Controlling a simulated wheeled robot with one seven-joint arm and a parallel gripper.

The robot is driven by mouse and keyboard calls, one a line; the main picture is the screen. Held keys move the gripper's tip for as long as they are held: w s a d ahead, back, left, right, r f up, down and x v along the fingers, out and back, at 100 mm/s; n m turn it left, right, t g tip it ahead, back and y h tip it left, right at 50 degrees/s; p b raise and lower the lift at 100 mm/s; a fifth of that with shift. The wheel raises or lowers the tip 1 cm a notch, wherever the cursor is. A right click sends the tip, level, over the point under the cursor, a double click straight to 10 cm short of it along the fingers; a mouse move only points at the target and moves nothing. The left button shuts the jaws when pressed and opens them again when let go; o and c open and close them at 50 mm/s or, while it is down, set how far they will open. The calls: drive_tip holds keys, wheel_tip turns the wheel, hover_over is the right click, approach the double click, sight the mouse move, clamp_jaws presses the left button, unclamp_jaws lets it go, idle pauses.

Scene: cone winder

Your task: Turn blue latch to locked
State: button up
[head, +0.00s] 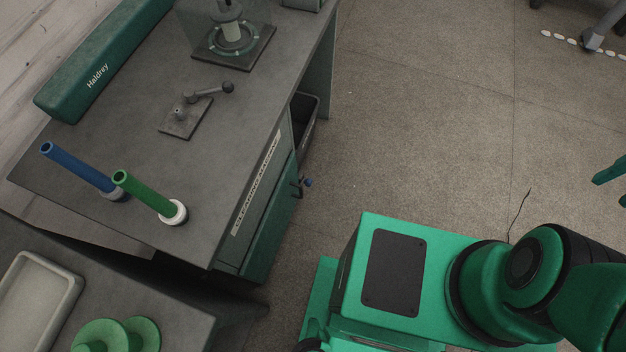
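The blue latch (308,182) is a small blue-tipped handle on the front of the green cabinet under the grey machine table. It sticks out toward the aisle, near a dark fitting. It is too small to tell which way it is turned. At the right edge of the head view are two green fingertips of my gripper (609,186), partly cut off by the frame. They stand apart, with floor showing between them and nothing held. My gripper is far to the right of the latch, clear of it.
The grey tabletop (225,110) holds a blue tube (78,168), a green tube (145,193) and a small crank lever (208,92). A dark bin (304,118) sits beside the cabinet. A lower table with a pale tray (70,295) is at lower left. The floor right of the cabinet is open.

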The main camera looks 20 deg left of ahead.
drive_tip(key=o, duration=0.3)
drive_tip(key=shift+o, duration=0.5)
drive_tip(key=shift+s+r, duration=0.2)
drive_tip(key=shift+s, duration=0.15)
drive_tip(key=w+a+f, duration=0.2)
drive_tip(key=w+f, duration=0.3)
drive_tip(key=w, duration=0.7)
drive_tip(key=w+a+f, duration=0.2)
drive_tip(key=w+f, duration=0.4)
drive_tip(key=w, duration=0.5)
drive_tip(key=w+a+f+m+y, duration=0.1)
drive_tip(key=w+a+f, duration=0.35)
drive_tip(key=f, duration=0.25)
drive_tip(key=w+a+f+y, duration=0.1)
drive_tip(key=w+a+f, duration=0.3)
drive_tip(key=a+f, duration=0.15)
drive_tip(key=w+a+f+m+y, duration=0.1)
drive_tip(key=w+a+f, duration=0.35)
drive_tip(key=f, duration=0.25)
drive_tip(key=m+y, duration=0.6)
drive_tip(key=m, duration=0.4)
approach(306, 183)
drive_tip(key=w+d+f+x, duration=0.1)
drive_tip(key=x, duration=0.7)
drive_tip(key=shift+t, duration=0.4)
